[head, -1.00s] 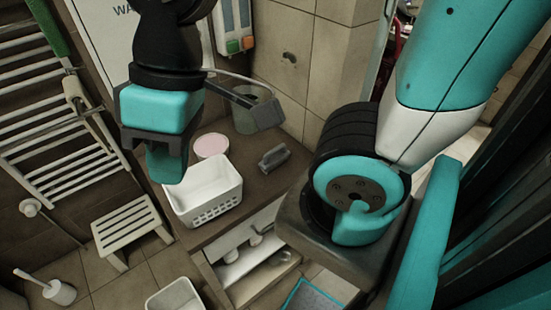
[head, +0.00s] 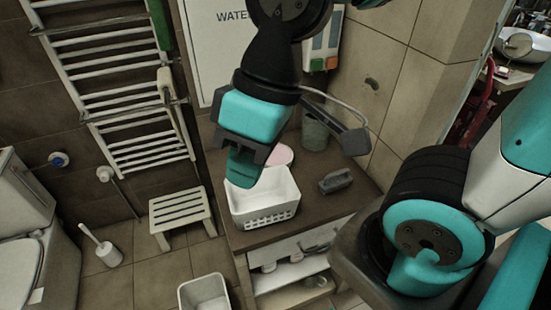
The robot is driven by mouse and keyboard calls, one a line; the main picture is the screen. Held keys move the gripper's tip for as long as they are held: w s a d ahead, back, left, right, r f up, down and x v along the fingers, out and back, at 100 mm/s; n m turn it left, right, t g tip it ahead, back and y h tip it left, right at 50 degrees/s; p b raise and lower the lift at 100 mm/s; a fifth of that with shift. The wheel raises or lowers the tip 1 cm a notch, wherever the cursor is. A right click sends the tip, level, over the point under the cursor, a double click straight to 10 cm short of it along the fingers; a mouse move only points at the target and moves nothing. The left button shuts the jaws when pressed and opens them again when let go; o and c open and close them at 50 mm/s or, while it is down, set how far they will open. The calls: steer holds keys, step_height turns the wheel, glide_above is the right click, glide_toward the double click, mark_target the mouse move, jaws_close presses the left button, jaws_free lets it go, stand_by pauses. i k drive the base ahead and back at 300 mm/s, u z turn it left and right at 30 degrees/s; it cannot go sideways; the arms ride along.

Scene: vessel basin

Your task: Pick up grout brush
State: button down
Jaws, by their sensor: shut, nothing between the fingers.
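The grout brush looks to be the small grey block with a raised handle (head: 335,181), lying on the dark counter top (head: 310,208) to the right of the white basket. My gripper (head: 243,172) has teal fingers pointing down. It is shut and empty, and in the picture it overlaps the back left part of the white basket. It is apart from the grey brush, to its left. I cannot tell its exact height above the basket.
The white basket (head: 266,212) stands left of the brush. A pink round lid (head: 281,154) and a grey-green cup (head: 315,134) are behind. An open drawer (head: 290,270) is below. A stool (head: 181,212), toilet brush (head: 103,247) and white bin (head: 205,293) stand left.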

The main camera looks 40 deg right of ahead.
mark_target(333, 181)
steer(key=u, duration=0.05)
steer(key=k, duration=0.5)
steer(key=u, duration=1.45)
steer(key=i, duration=1.15)
steer(key=z, duration=2.7)
